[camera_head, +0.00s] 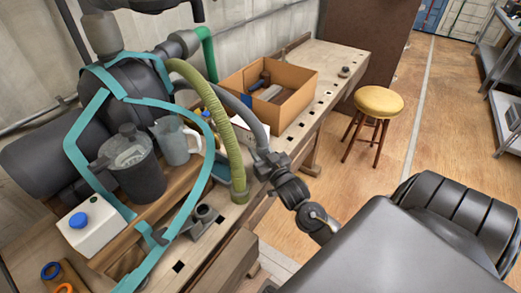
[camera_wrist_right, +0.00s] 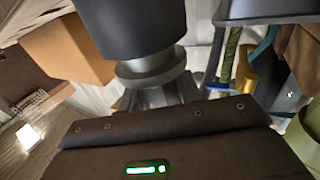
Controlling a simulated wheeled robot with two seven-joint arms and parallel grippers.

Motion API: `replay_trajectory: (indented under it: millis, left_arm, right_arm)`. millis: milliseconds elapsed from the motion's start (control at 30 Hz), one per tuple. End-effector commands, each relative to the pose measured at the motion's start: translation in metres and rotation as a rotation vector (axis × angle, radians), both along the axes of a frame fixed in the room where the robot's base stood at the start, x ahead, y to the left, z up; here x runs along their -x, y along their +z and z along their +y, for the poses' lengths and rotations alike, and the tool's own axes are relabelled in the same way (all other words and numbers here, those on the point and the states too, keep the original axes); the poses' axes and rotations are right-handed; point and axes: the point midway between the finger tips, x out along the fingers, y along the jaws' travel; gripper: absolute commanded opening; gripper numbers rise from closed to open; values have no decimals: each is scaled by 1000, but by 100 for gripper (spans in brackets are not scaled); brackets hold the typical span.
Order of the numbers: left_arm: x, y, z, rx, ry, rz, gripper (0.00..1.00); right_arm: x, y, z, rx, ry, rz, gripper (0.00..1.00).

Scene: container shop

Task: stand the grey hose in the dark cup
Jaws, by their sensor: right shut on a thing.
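The grey hose (camera_head: 246,110) arches from the machine at the left over the bench to my right gripper (camera_head: 266,163). My right gripper is shut on the hose's end and holds it to the right of the green hose. In the right wrist view, the hose end shows as a wide dark cylinder (camera_wrist_right: 128,28) with a lighter collar, held in the jaws (camera_wrist_right: 158,97). The dark cup (camera_head: 206,212) appears as a small round holder on the bench, left of the green hose's foot and apart from the grey hose. My left gripper is not in view.
A ribbed green hose (camera_head: 219,112) stands in an olive collar between the cup and my right gripper. A teal frame (camera_head: 205,150) rises close to the cup. A cardboard box (camera_head: 297,82) stands farther back. A yellow stool (camera_head: 379,101) is right of the bench.

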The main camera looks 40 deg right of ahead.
Motion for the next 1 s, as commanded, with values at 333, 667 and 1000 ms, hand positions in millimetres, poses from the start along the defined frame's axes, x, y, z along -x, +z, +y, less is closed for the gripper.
replay_trajectory:
  millis: [333,667,1000]
  left_arm:
    - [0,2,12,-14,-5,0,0]
    - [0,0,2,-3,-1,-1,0]
    - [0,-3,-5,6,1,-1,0]
  right_arm:
    - [0,0,0,0,0,-2,6]
    - [0,-2,0,0,0,-1,6]
    - [0,-10,0,-1,0,-2,6]
